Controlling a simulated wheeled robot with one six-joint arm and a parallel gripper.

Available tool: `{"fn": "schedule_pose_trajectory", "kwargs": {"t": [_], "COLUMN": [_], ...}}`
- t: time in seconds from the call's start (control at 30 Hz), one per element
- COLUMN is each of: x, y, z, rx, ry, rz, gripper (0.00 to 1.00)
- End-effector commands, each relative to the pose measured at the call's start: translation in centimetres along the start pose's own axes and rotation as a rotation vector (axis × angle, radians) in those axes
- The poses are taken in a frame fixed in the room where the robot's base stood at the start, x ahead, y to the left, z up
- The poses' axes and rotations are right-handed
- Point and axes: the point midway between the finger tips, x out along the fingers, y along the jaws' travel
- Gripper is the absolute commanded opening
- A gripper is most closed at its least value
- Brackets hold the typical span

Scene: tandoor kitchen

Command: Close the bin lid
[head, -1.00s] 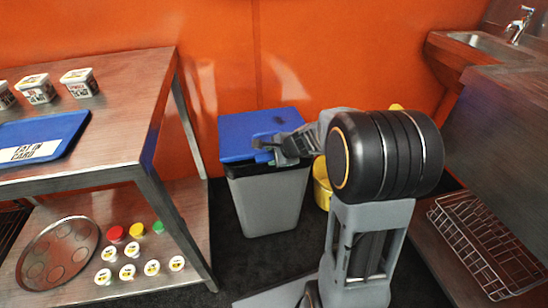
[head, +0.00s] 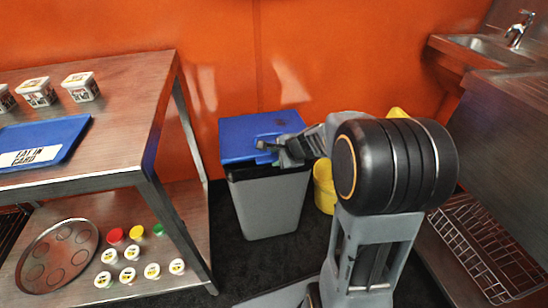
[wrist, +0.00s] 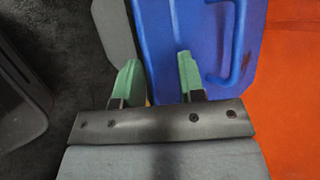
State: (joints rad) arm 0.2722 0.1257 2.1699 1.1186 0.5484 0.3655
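The bin (head: 268,205) has a grey body and stands on the dark floor by the orange wall. Its blue lid (head: 240,138) lies over the top, with a dark band visible below its front edge. I cannot tell whether the lid is fully down. My gripper (head: 266,146) is over the lid's front right part. In the wrist view, the blue lid (wrist: 185,25) has a raised blue handle to the right of my fingers. My gripper (wrist: 158,78) shows two green-tipped fingers spread apart with nothing between them. Contact with the lid is unclear.
A steel table (head: 125,120) with a blue tray (head: 72,135) and tubs stands left of the bin. Its lower shelf holds a round tray (head: 55,255) and several small lidded pots. A yellow bucket (head: 323,190) is right of the bin. A sink (head: 490,48) is at far right.

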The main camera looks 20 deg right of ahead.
Motion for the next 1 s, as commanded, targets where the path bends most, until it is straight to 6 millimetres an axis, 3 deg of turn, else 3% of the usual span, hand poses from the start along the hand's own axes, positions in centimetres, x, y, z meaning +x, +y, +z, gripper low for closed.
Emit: {"fn": "schedule_pose_trajectory", "kwargs": {"t": [0.03, 0.2, 0.5, 0.7, 1.0], "x": [-1.5, -5.1, -9.9, -11.3, -11.5], "y": [-0.3, -0.2, 0.1, 0.2, 0.3], "z": [0.1, 0.2, 0.2, 0.1, 0.2], "rx": [0.001, 0.001, 0.001, 0.001, 0.001], "ry": [0.002, -0.001, -0.003, -0.005, -0.006], "rz": [-0.003, 0.001, 0.006, 0.009, 0.01], "gripper": [0.36, 0.36, 0.36, 0.36, 0.36]}}
